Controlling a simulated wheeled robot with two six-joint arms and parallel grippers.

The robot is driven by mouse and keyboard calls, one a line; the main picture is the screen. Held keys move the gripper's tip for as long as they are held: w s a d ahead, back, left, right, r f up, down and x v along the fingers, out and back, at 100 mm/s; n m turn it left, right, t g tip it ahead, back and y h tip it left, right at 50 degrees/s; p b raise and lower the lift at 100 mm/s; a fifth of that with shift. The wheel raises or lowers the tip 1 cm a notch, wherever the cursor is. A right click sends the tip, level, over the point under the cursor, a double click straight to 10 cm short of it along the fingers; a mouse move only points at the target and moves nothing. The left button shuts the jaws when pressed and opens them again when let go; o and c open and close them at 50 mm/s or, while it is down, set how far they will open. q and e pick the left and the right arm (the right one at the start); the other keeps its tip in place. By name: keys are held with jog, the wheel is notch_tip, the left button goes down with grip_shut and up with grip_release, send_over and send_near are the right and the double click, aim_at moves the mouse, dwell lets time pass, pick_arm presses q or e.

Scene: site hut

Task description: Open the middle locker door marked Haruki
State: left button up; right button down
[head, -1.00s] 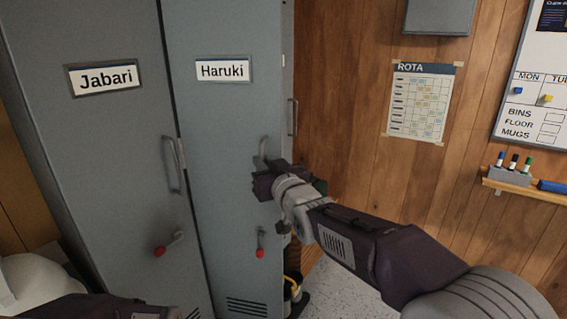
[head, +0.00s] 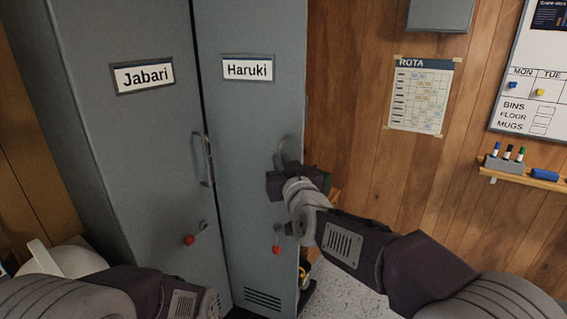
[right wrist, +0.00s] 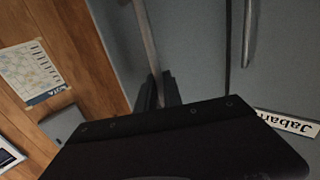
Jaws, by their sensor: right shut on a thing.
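The middle locker door marked Haruki (head: 247,115) is a tall grey panel with a name plate. It appears a little swung out on its right side, though the angle is hard to judge. Its grey bar handle (head: 283,147) is near the right edge. My right gripper (head: 286,170) is shut on this handle; in the right wrist view the handle (right wrist: 147,45) runs up from between the dark fingers (right wrist: 157,92).
The Jabari door (head: 130,150) on the left looks closed, with its handle (head: 202,160) and slanted red-knobbed latch (head: 189,240). Right is a wooden wall with a rota (head: 422,95), whiteboard (head: 530,85) and pen shelf (head: 530,178). Speckled floor (head: 345,275) shows beneath my right arm.

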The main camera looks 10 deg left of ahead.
jog(key=c, duration=1.6)
grip_release()
jog(key=shift+a+r, duration=0.1)
jog(key=shift+r, duration=0.05)
jog(key=shift+c, duration=0.2)
jog(key=shift+o, duration=0.7)
jog(key=shift+a, duration=0.15)
jog(key=v, duration=0.9)
jog(key=shift+b, duration=0.3)
